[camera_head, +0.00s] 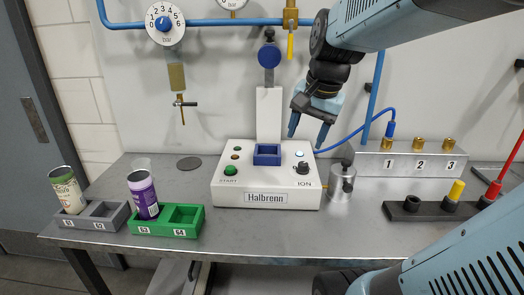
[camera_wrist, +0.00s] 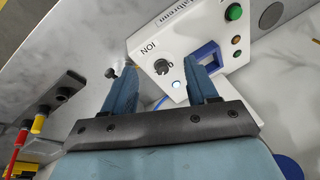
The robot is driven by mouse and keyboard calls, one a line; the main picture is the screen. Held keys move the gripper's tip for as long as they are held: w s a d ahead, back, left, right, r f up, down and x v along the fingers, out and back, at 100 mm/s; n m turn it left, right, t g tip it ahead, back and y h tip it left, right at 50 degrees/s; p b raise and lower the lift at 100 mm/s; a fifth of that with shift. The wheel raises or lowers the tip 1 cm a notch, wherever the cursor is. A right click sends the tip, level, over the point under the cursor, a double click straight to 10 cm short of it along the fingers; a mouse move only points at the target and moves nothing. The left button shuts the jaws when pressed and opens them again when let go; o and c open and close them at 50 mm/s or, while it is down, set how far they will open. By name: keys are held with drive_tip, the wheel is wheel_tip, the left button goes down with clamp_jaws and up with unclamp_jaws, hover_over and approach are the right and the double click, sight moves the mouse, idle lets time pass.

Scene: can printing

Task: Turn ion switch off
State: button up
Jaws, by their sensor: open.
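The white Halbrenn box (camera_head: 232,181) stands on the metal table. The ION switch (camera_head: 302,167) is a black rotary knob on its right side, and it also shows in the wrist view (camera_wrist: 161,66). A small pale-blue lit lamp (camera_head: 299,154) sits just behind the knob. My gripper (camera_head: 308,134) is open and empty, with blue fingers pointing down above the box's right rear. In the wrist view, the knob lies ahead of the gap between the fingers (camera_wrist: 163,92), apart from them. The knob's exact pointer angle is hard to tell.
A blue socket (camera_head: 267,148) and green START button (camera_head: 230,170) are on the box. A metal cylinder (camera_head: 341,184) stands close to its right. A blue hose (camera_head: 352,142) curves behind. Green (camera_head: 190,230) and grey (camera_head: 110,224) can holders stand left.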

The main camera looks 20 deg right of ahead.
drive_tip(key=w+d+f+m+g+y, duration=0.1)
drive_tip(key=w+d+m+g+y, duration=0.1)
drive_tip(key=w+d+m, duration=0.5)
drive_tip(key=m+y, duration=0.2)
drive_tip(key=m, duration=0.5)
approach(304, 163)
drive_tip(key=x, duration=0.8)
drive_tip(key=shift+a+f, duration=0.2)
drive_tip(key=shift+f, duration=0.05)
drive_tip(key=c, duration=1)
